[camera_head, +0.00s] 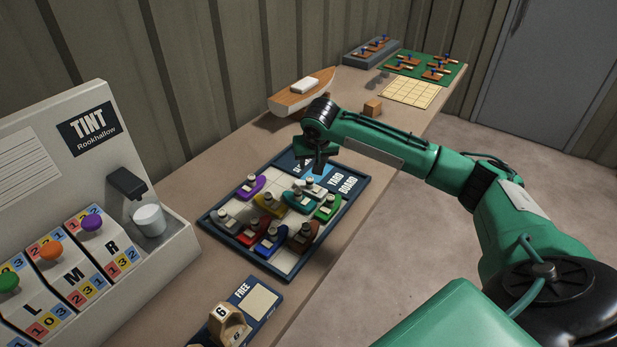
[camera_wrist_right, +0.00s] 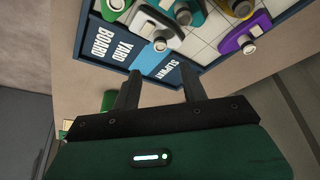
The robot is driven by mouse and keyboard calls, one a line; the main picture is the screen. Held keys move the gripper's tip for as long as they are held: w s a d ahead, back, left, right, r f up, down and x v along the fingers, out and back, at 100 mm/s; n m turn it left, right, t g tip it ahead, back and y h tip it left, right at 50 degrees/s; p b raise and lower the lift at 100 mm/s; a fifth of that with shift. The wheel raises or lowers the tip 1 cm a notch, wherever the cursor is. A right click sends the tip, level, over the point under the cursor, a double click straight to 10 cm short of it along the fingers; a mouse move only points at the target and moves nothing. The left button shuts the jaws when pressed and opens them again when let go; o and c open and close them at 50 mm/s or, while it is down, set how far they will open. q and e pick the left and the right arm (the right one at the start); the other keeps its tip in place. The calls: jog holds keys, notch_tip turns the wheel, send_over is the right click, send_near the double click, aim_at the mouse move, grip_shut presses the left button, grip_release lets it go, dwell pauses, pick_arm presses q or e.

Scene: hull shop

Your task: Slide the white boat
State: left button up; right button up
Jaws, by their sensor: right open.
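The white boat (camera_head: 313,187) is a small piece with a peg on the yard board (camera_head: 225,236), at the edge of the boats beside the blue slipway strip. It also shows in the right wrist view (camera_wrist_right: 152,24), ahead of the fingers. My right gripper (camera_head: 318,168) is open and empty above the board's far end. In the wrist view its fingers (camera_wrist_right: 158,82) stand apart, over the board's lettered border, short of the white boat. Purple (camera_head: 249,186), teal, green (camera_head: 327,208), yellow, red, blue and brown boats fill the grid around it. My left gripper is out of view.
A tint machine (camera_head: 150,185) with levers stands at left. A block with a 6 (camera_head: 228,325) sits on the FREE holder in front. A model boat (camera_head: 300,92), a wooden cube (camera_head: 372,107) and other boards (camera_head: 410,93) are farther back.

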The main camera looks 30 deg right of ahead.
aim_at(309, 178)
jog(key=p+x, duration=0.1)
jog(key=x, duration=1)
jog(key=shift+w+f, duration=0.1)
jog(key=shift+f, duration=0.15)
grip_shut()
jog(key=shift+w, duration=0.1)
